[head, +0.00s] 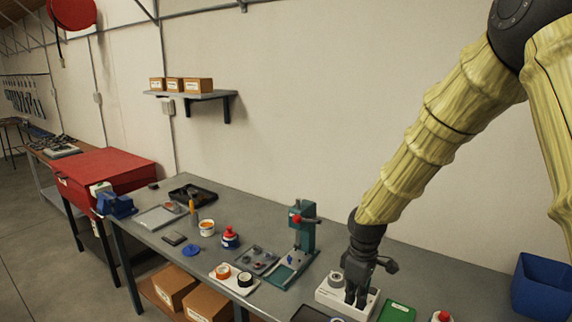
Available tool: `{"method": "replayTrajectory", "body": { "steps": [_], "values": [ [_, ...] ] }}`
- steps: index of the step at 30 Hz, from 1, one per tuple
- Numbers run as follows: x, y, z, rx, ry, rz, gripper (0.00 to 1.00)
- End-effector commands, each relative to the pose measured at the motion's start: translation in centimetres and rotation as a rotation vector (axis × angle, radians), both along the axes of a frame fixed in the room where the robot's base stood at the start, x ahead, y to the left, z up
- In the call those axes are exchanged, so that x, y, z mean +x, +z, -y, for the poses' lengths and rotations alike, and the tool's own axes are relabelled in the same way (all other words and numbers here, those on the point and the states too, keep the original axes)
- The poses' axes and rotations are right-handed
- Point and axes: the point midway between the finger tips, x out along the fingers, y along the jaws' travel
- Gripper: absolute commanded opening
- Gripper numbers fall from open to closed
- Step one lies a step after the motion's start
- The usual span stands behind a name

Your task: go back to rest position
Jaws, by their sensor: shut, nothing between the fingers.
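My gripper (357,292) hangs at the end of my yellow-sleeved arm, fingers pointing down. It is shut and empty. Its fingertips are over or in a white tray (329,297) on the grey workbench (268,217); I cannot tell if they touch it. A round grey part (336,279) sits in that tray, just left of the fingers. The gripper hides the middle of the tray.
A green press (303,235) stands left of my gripper. Tape rolls (245,280), a red-capped bottle (230,238) and a blue vise (116,205) stand further left. The wall shelf (195,95) is above the bench.

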Motion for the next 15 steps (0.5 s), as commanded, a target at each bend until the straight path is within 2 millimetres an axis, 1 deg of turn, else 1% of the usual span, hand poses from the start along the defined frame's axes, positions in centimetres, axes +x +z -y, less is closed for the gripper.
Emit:
{"method": "replayTrajectory", "body": {
  "steps": [1,5,11,15],
  "values": [
    [-0.4,-1.0,0.0,0.003,-0.011,-0.005,0.0],
    [-1.1,-3.3,-0.1,0.014,-0.041,-0.009,0.0],
    [-2.8,-7.5,-0.3,0.033,-0.105,-0.015,0.0],
    [-4.5,-11.3,-0.3,0.048,-0.166,-0.022,0.0]
  ]
}}
